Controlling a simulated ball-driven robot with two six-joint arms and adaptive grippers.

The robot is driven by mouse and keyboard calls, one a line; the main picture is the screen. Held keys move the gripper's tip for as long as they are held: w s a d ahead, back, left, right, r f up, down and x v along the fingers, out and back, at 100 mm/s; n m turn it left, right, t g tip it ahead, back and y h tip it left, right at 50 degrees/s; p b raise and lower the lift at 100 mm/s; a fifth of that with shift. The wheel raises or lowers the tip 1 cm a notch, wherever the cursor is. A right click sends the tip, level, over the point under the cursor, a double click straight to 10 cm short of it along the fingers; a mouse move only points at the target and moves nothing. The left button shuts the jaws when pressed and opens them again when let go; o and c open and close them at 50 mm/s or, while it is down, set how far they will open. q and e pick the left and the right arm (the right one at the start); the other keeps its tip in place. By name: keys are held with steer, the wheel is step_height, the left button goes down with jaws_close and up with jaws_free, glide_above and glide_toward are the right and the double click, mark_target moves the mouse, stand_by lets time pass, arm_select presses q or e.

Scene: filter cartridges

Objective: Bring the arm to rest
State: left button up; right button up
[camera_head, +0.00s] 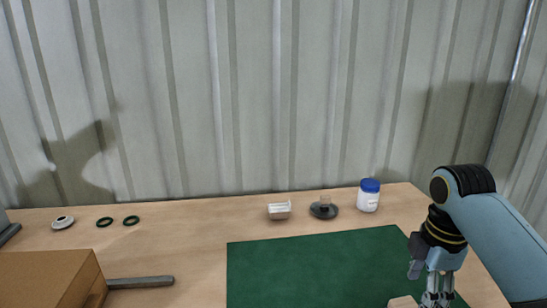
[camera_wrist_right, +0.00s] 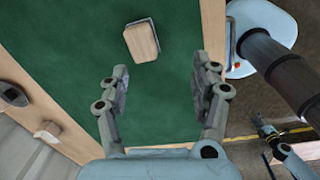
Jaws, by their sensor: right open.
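My right gripper (camera_head: 437,297) hangs at the lower right of the head view, over the right part of the green mat. In the wrist view its two fingers (camera_wrist_right: 163,82) are spread apart with nothing between them. A pale wooden block (camera_wrist_right: 142,40) lies on the mat beyond the fingertips, clear of them. Only a corner of it (camera_head: 403,301) shows at the bottom of the head view, beside the gripper. My left arm is outside the head view. What seems to be my left gripper (camera_wrist_right: 280,145) shows small at the wrist view's lower right, its jaws unclear.
A green mat (camera_head: 310,265) covers the table's front middle. Behind it stand a white box (camera_head: 279,210), a dark round piece (camera_head: 323,210) and a blue-lidded jar (camera_head: 368,197). Two dark rings (camera_head: 131,221) and a white disc (camera_head: 62,222) lie left, behind a brown box (camera_head: 45,278).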

steer(key=s+a+r+m+t, duration=0.1)
steer(key=s+r+m+t, duration=0.1)
steer(key=s+m, duration=0.8)
steer(key=s+a+r+m+t, duration=0.15)
steer(key=s+m, duration=0.35)
steer(key=s, duration=0.8)
step_height(320, 180, down, 32)
steer(key=s+d+g+b, duration=0.2)
steer(key=b, duration=0.4)
steer(key=s+d+f+g+b, duration=0.1)
steer(key=s+f+b, duration=0.3)
steer(key=s+f, duration=1.4)
steer(key=shift+s+f+m+h, duration=0.15)
steer(key=shift+f+m+h, duration=0.2)
steer(key=shift+f, duration=0.6)
steer(key=shift+o, duration=0.3)
steer(key=shift+d, duration=0.1)
